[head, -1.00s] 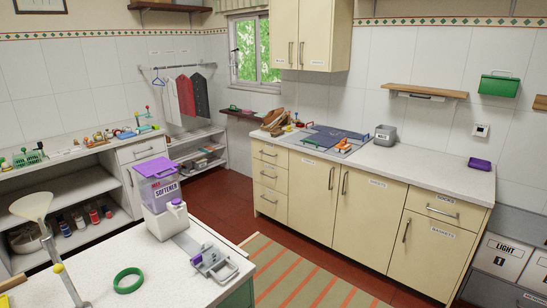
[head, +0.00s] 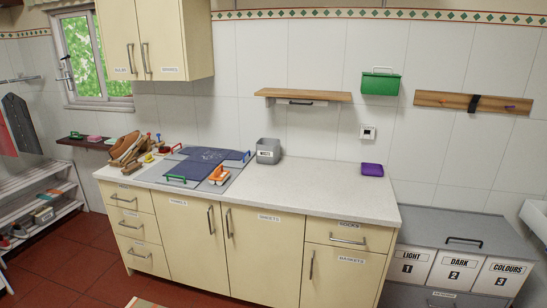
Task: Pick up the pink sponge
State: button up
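A small pink block (head: 95,138), which looks like the pink sponge, lies on the dark wall shelf (head: 72,143) below the window at the left. It sits between a green-handled item (head: 75,135) and a pale green item (head: 112,140). It is too small to make out in detail. My gripper is not in view.
Red floor (head: 75,255) is open at the lower left.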

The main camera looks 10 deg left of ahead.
aim_at(94, 138)
jog(key=i+j+u, duration=0.1)
jog(key=i+u, duration=0.85)
jog(key=i+l+u, duration=0.25)
jog(key=u, duration=0.2)
jog(key=i+j+u, duration=0.25)
jog(key=i+u, duration=0.15)
jog(key=i, duration=0.2)
jog(key=i+u, duration=0.4)
jog(key=i, duration=0.2)
jog(key=i+l+u, duration=0.15)
jog(key=i+u, duration=0.3)
jog(key=i, duration=0.15)
jog(key=i+u, duration=0.1)
jog(key=i, duration=1.65)
jog(key=i+z, duration=0.35)
jog(key=i, duration=0.25)
jog(key=i+j+z, duration=0.1)
jog(key=i+z, duration=0.2)
jog(key=i, duration=0.25)
jog(key=i+j+z, duration=0.35)
jog(key=i, duration=0.25)
jog(key=i+l+z, duration=0.1)
jog(key=i+l, duration=0.2)
jog(key=i, duration=0.15)
jog(key=i+l+z, duration=0.1)
jog(key=i+l, duration=0.15)
jog(key=i, duration=0.2)
jog(key=i+l+z, duration=0.1)
jog(key=i, duration=0.4)
jog(key=l, duration=0.1)
